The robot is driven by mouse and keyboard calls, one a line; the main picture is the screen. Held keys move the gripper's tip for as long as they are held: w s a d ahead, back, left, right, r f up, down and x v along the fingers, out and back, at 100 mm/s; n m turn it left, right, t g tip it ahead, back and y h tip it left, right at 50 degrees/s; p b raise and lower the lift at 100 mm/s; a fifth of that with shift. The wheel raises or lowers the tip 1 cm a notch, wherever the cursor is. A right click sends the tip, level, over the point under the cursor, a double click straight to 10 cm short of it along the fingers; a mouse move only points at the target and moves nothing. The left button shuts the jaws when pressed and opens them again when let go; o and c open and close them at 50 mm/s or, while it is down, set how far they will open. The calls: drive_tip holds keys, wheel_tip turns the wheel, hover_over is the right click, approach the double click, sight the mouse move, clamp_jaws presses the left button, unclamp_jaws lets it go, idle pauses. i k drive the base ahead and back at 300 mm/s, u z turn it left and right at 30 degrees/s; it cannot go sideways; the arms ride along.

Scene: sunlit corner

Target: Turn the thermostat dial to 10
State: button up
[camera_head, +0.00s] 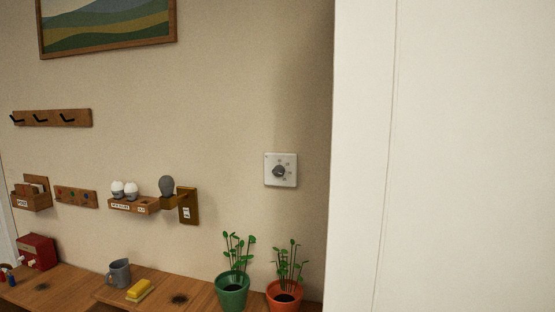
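The thermostat is a small white square plate (271,180) on the beige wall, right of the picture's middle. Its round grey dial (279,171) sits at the plate's centre, with small marks around its right side. The marks are too small to read, and I cannot tell which one the dial points to. My gripper does not show in this view.
A white vertical surface (450,150) fills the right side. Below the thermostat, a green pot (232,293) and an orange pot (285,298) hold plants. A wooden bench (205,290) bears a grey mug (119,273) and a yellow sponge or brush (139,289).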

sight(279, 171)
drive_tip(key=k, duration=0.45)
drive_tip(key=u, duration=0.65)
drive_tip(key=i, duration=1.15)
drive_tip(key=z, duration=1.6)
